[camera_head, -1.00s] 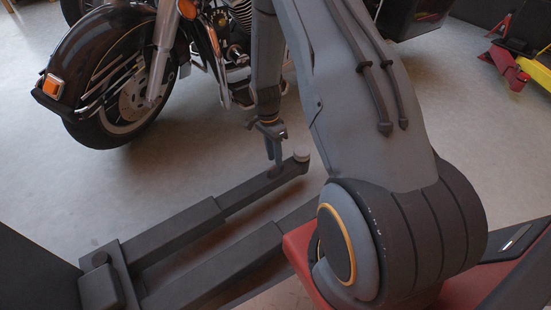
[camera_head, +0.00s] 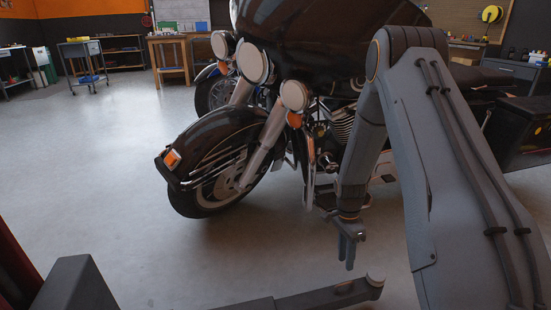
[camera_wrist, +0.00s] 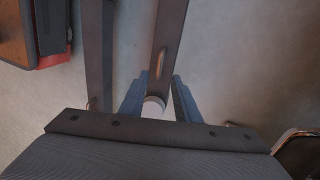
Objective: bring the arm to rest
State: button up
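My arm (camera_head: 455,190) comes down from an elbow at the upper right, with its forearm (camera_head: 362,155) pointing at the floor. My gripper (camera_head: 348,256) hangs fingers-down in front of the motorcycle and looks empty. In the wrist view my gripper (camera_wrist: 158,92) shows two blue-grey fingers standing apart with nothing held between them. A dark lift arm (camera_wrist: 165,50) with a pale round pad (camera_wrist: 153,107) appears below, behind the gap. The head view also shows this pad at the bottom, just right of the fingertips.
A black motorcycle (camera_head: 225,150) with chrome lamps stands close behind my gripper. The lift arm (camera_head: 300,299) crosses the floor at the bottom. Workbenches (camera_head: 170,58) and a trolley (camera_head: 82,62) stand far back. Open grey floor (camera_head: 90,160) lies to the left.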

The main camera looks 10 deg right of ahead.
jog(key=s+a+r+n+t, duration=0.1)
jog(key=s+a+r+n, duration=0.3)
jog(key=a+r, duration=0.65)
jog(key=s+a+r+n+t, duration=0.1)
jog(key=s+a+r+n, duration=0.1)
jog(key=a+r+n, duration=0.65)
jog(key=s+a+r+n+y, duration=0.1)
jog(key=s+a+r+n, duration=0.5)
jog(key=s, duration=0.6)
jog(key=s+a+r+n+y, duration=0.1)
jog(key=s+a+r+n, duration=0.3)
jog(key=s+a+r, duration=0.6)
jog(key=s+d+r+m+h+p, duration=0.1)
jog(key=d+r+m+p, duration=0.5)
jog(key=d+r+p, duration=1.7)
jog(key=s+r+p, duration=0.1)
jog(key=p, duration=1.1)
jog(key=shift+r+h, duration=0.3)
jog(key=shift+h, duration=0.1)
jog(key=shift+a, duration=0.15)
